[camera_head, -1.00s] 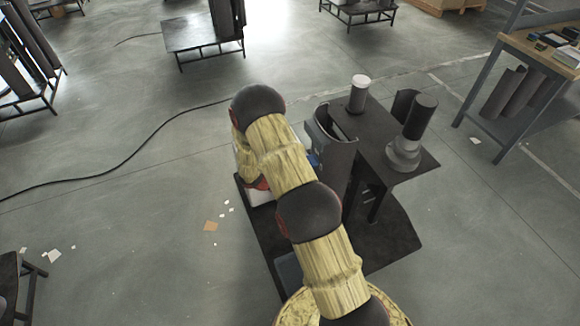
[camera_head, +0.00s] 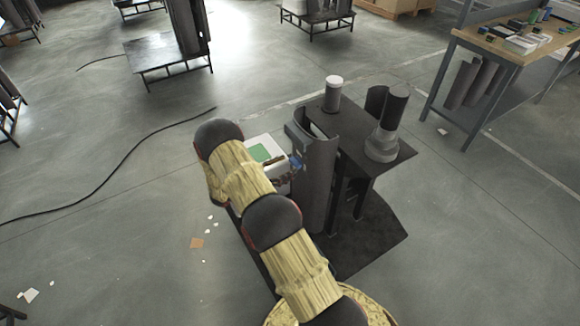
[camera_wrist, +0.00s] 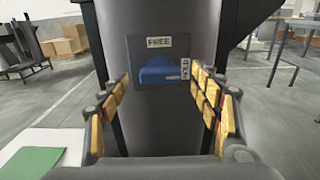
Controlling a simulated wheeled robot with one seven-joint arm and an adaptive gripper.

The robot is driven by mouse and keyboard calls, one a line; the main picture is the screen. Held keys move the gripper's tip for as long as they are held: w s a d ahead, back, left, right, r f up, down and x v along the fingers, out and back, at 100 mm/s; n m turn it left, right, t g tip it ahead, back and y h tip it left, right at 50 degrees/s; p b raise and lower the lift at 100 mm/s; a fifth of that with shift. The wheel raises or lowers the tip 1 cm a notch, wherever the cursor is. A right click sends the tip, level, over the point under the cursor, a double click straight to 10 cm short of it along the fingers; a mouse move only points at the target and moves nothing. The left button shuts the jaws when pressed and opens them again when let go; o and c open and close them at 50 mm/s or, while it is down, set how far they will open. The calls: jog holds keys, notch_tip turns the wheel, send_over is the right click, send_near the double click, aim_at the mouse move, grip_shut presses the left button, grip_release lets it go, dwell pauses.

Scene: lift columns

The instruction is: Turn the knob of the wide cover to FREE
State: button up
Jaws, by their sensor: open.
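The wide cover (camera_head: 318,168) is a tall dark curved panel beside a black stand; it also fills the middle of the wrist view (camera_wrist: 160,100). On it is a dark plate with a blue knob (camera_wrist: 160,74), a FREE label (camera_wrist: 159,41) above it and a HOLD label (camera_wrist: 185,69) at its right. The knob's bar lies about level, with its right end close to the HOLD label. My gripper (camera_wrist: 163,92) is open, with its padded fingers apart on either side of the knob. I cannot tell whether the fingertips touch the cover.
The black stand (camera_head: 352,138) carries a white-topped cylinder (camera_head: 333,95) and a dark column (camera_head: 385,125). A white box with a green top (camera_head: 262,150) is near my wrist. A workbench (camera_head: 500,45) stands at the back right; open floor lies left, crossed by a cable (camera_head: 120,158).

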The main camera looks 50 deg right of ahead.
jog(key=shift+x, duration=1.35)
jog(key=shift+c, duration=0.9)
jog(key=c, duration=1)
